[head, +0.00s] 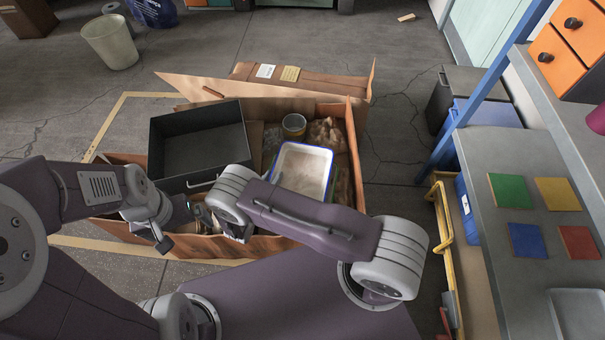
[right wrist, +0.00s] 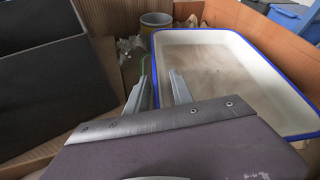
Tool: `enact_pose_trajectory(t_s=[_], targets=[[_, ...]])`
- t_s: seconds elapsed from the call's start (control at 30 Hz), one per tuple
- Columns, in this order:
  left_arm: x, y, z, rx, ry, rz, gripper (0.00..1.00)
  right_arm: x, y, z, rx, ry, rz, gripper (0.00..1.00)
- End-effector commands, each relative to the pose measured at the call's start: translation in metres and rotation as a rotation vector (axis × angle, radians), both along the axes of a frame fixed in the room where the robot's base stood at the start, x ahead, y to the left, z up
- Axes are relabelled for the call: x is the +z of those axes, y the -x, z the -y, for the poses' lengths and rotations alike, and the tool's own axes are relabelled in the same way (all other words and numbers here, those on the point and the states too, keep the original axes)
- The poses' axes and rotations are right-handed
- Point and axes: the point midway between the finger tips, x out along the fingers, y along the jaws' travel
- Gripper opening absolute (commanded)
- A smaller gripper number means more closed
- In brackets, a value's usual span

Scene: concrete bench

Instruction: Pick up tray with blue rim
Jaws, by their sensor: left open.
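The tray with the blue rim (head: 332,165) is white inside and sits in the right part of a large cardboard box. In the right wrist view the tray (right wrist: 235,75) fills the right side. My right gripper (right wrist: 159,76) is open, its two fingers apart around the tray's left rim; I cannot tell whether they touch it. In the head view my right arm hides this gripper and the tray's near edge. My left gripper (head: 178,228) is open at the box's near left side, below a dark bin and apart from the tray.
The cardboard box (head: 210,88) has raised flaps and also holds the dark grey bin (head: 170,155), a small metal can (head: 294,125) and a crumpled brown bag (head: 325,133). A bench with coloured squares (head: 509,188) stands at the right, beside a blue post.

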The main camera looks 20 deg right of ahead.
Motion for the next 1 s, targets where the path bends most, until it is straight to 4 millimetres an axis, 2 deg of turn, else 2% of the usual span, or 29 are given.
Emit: enact_pose_trajectory(t_s=[0.07, 0.17, 1.0], targets=[[0.0003, 0.0002, 0.0000, 0.000, 0.000, 0.000, 0.99, 0.0001, 0.0002, 0.0001, 0.000, 0.001, -0.001, 0.28], [0.0004, 0.0002, 0.0000, 0.000, 0.000, 0.000, 0.99, 0.0002, 0.0002, 0.0001, 0.000, 0.000, 0.000, 0.00], [0.0001, 0.0002, 0.0000, 0.000, 0.000, 0.000, 0.99, -0.0014, 0.0012, 0.0005, -0.001, -0.001, -0.005, 0.00]])
